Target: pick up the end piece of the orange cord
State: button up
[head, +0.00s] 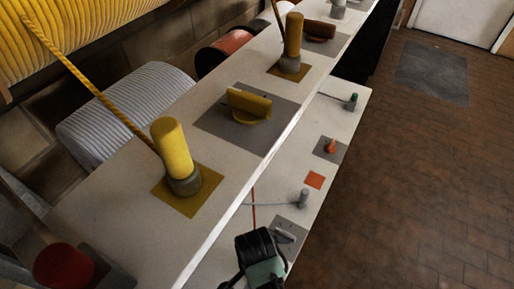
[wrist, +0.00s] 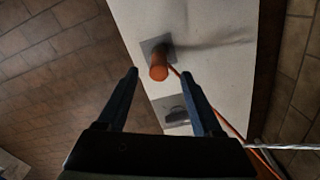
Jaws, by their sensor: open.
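My gripper (wrist: 160,74) is open, with a fingertip on either side of the end piece in the picture. I cannot tell how far beyond the tips it is; nothing is gripped.
A grey plate with a cleat (wrist: 174,111) lies near the end piece. The higher shelf (head: 123,207) carries yellow posts.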

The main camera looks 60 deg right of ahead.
jog(key=f+b, duration=0.1)
jog(key=f, duration=0.2)
jog(key=f+b, duration=0.2)
jog(key=f, duration=0.2)
jog(key=shift+s+d+f, duration=0.15)
jog(key=shift+d+f, duration=0.05)
jog(key=shift+f, duration=0.05)
jog(key=shift+r, duration=0.1)
jog(key=shift+c, duration=0.3)
grip_shut()
